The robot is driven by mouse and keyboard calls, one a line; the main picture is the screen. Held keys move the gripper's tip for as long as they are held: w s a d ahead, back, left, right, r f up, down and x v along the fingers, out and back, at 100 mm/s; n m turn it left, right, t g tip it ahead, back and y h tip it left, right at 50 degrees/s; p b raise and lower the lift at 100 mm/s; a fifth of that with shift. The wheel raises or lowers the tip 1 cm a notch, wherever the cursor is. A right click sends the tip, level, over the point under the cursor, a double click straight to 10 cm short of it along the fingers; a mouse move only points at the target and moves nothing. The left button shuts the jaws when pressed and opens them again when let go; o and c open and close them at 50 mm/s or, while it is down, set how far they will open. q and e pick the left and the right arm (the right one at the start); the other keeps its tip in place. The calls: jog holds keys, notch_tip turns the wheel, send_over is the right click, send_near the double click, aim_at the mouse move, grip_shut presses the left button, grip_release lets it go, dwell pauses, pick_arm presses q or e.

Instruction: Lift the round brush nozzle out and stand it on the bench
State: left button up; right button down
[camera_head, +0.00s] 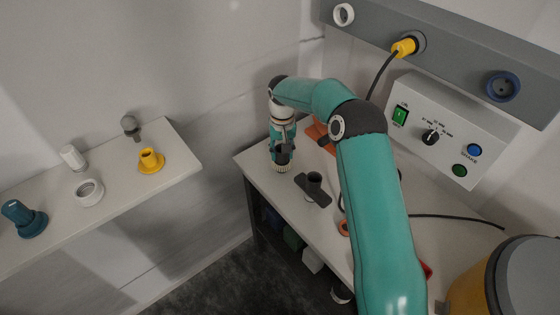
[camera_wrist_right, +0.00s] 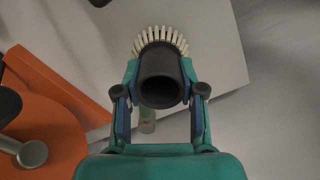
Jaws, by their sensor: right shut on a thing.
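The round brush nozzle (camera_head: 282,158) is a dark, open tube with a ring of cream bristles at its lower end. My right gripper (camera_head: 283,147) is shut on it and points down over the far left part of the bench (camera_head: 262,171). In the right wrist view the gripper (camera_wrist_right: 160,100) has one finger on each side of the dark tube, and the nozzle's bristles (camera_wrist_right: 160,38) fan out beyond it. I cannot tell whether the bristles touch the bench top. My left gripper is not in view.
A dark flat nozzle (camera_head: 314,190) lies on the bench close by. An orange object (camera_head: 320,133) is behind the gripper, partly hidden by my arm. A side shelf (camera_head: 117,203) carries several fittings. A control box (camera_head: 449,130) is at the right.

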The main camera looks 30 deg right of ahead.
jog(key=shift+r, duration=0.1)
jog(key=shift+r+p, duration=1.75)
jog(key=shift+r, duration=0.55)
jog(key=shift+a, duration=0.1)
